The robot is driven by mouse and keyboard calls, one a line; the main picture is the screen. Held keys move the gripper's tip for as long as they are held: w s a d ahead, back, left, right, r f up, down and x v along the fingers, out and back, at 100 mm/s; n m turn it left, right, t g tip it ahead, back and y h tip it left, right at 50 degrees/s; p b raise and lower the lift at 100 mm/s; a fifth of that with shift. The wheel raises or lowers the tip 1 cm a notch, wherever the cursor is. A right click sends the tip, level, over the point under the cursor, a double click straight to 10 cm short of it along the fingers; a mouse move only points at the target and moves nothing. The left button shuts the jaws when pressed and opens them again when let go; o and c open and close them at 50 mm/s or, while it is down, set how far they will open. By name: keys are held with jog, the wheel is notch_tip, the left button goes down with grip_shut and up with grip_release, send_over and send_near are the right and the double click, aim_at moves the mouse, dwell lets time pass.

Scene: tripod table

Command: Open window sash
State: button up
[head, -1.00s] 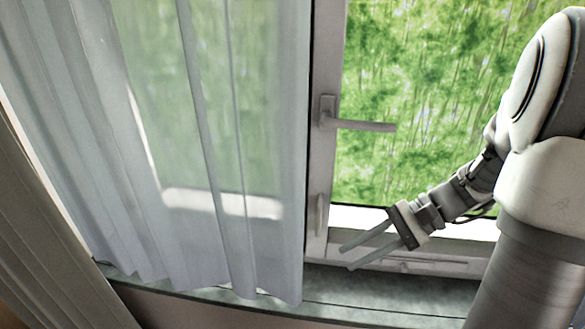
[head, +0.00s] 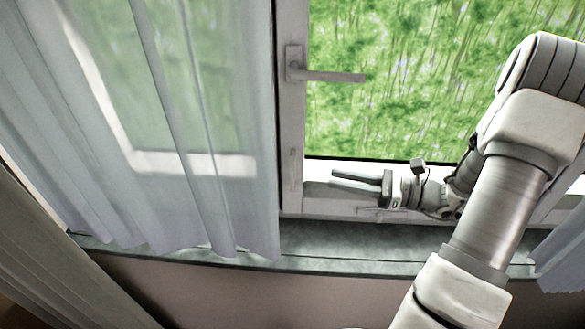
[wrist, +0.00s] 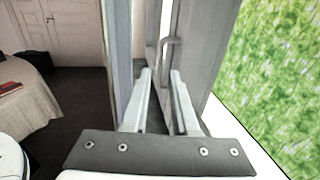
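The window sash (head: 290,120) has a pale frame around a pane with green foliage behind it, and it looks closed. Its grey handle (head: 335,76) sits on the left upright of the frame, with the lever pointing right, level. My gripper (head: 333,178) is well below the handle, close to the lower frame, with its fingers pointing left. In the wrist view the two fingers (wrist: 160,75) are apart with nothing held between them. A curved grey piece ahead of the fingertips, probably the handle (wrist: 170,44), stands out from the frame there.
A sheer curtain (head: 190,130) hangs left of the handle, covering the neighbouring pane. A grey sill (head: 330,240) runs below the window. In the wrist view, a cloth-covered table (wrist: 25,95) and a white door (wrist: 75,25) are far left.

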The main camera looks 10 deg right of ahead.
send_over(293, 191)
jog(key=shift+w+p, duration=0.3)
grip_shut()
dwell(1.4)
